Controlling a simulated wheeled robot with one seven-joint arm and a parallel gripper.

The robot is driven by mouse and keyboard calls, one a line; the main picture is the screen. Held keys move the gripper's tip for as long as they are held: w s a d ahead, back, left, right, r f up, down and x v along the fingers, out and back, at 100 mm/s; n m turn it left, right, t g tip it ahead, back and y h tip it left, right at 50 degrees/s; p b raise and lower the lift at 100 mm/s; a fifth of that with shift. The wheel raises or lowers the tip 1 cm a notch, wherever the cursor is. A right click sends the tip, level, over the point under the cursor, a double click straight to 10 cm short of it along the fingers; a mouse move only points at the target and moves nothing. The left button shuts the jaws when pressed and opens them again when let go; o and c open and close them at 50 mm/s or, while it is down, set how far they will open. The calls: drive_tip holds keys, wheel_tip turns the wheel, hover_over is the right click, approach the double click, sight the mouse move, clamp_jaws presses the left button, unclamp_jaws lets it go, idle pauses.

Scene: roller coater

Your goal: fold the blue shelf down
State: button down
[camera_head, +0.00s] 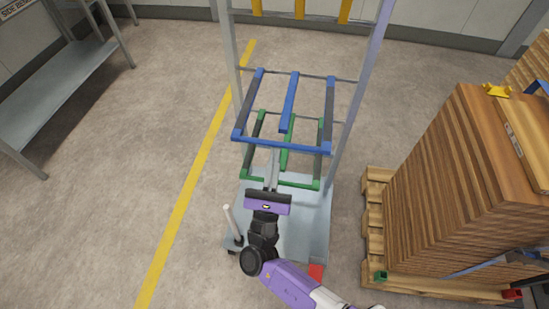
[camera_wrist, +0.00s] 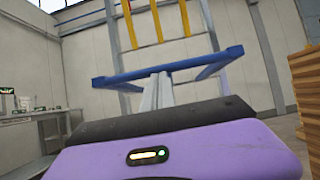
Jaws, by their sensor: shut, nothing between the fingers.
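The blue shelf (camera_head: 295,146) is an open frame on the tall grey rack (camera_head: 358,85). It sticks out from the rack toward me, roughly parallel to the green shelf (camera_head: 281,182) below it; I cannot tell whether it is fully level. In the wrist view its blue front bar (camera_wrist: 180,65) crosses just beyond and above the fingers, seen from below. My gripper (camera_head: 273,155) is shut and empty, with its fingertips at the blue front bar, left of its middle. Whether they touch the bar is unclear. The tips are partly hidden by the bar.
Yellow bars (camera_head: 300,8) stand upright higher on the rack. The rack's grey base (camera_head: 305,225) lies under my arm. A pallet (camera_head: 376,215) with stacked wooden boards (camera_head: 440,180) stands close on the right. A metal table (camera_head: 60,85) is far left. The floor left of the rack is clear.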

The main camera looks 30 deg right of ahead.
wheel_tip(320, 180, up, 8)
drive_tip(key=g+y+p, duration=0.1)
drive_tip(key=g+p, duration=0.1)
drive_tip(key=p, duration=0.9)
drive_tip(key=shift+w+d+f+y, duration=0.2)
drive_tip(key=shift+d+f+y, duration=0.05)
drive_tip(key=shift+y, duration=0.05)
drive_tip(key=shift+f, duration=0.2)
